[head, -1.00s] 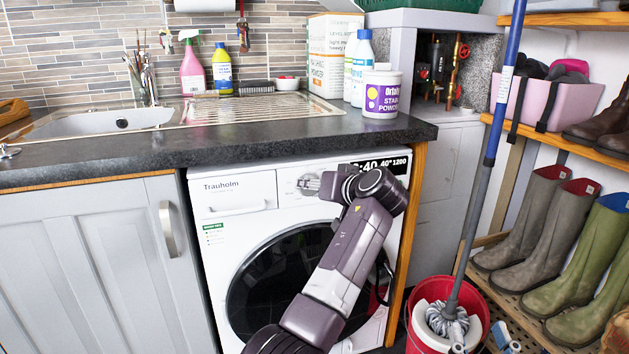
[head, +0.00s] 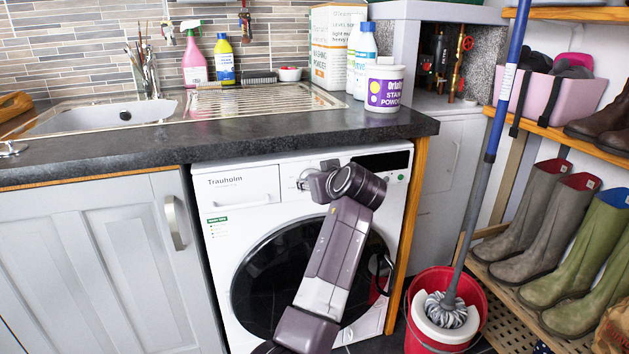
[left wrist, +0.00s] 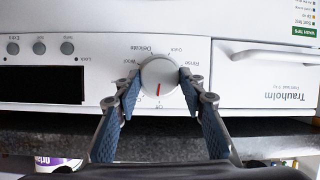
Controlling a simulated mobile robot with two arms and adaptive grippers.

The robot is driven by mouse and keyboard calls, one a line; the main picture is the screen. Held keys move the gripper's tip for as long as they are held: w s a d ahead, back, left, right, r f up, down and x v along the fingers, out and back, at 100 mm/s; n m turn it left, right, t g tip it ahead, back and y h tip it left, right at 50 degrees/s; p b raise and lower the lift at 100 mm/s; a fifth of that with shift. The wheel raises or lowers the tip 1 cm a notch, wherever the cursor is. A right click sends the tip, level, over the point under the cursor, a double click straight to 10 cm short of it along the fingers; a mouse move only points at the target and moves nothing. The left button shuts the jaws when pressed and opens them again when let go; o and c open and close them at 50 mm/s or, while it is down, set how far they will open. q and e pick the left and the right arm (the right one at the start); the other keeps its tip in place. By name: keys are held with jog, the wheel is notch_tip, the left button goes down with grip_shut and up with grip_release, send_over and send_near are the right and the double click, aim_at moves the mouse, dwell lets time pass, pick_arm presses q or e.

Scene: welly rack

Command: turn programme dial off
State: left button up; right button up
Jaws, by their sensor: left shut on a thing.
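The programme dial (left wrist: 160,74) is a round white knob on the washing machine's front panel, seen upside down in the left wrist view. Its red pointer line lies beside the "Off" label. My left gripper (left wrist: 159,82) is shut on the dial, with one blue-grey finger pad on each side. In the head view my left gripper (head: 303,182) is at the panel beside the detergent drawer, and my wrist hides most of the dial. The white washing machine (head: 235,235) stands under the worktop, and its display (left wrist: 42,84) is dark. My right gripper is not in view.
The dark worktop (head: 255,133) overhangs the machine closely. A stain powder tub (head: 384,89) stands near its edge. A red bucket (head: 471,290) with a mop stands on the floor at right, beside a rack of boots (head: 530,220).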

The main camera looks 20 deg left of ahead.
pick_arm(q)
jog(key=shift+f, duration=0.1)
jog(key=o, duration=1.2)
jog(key=shift+c, duration=0.2)
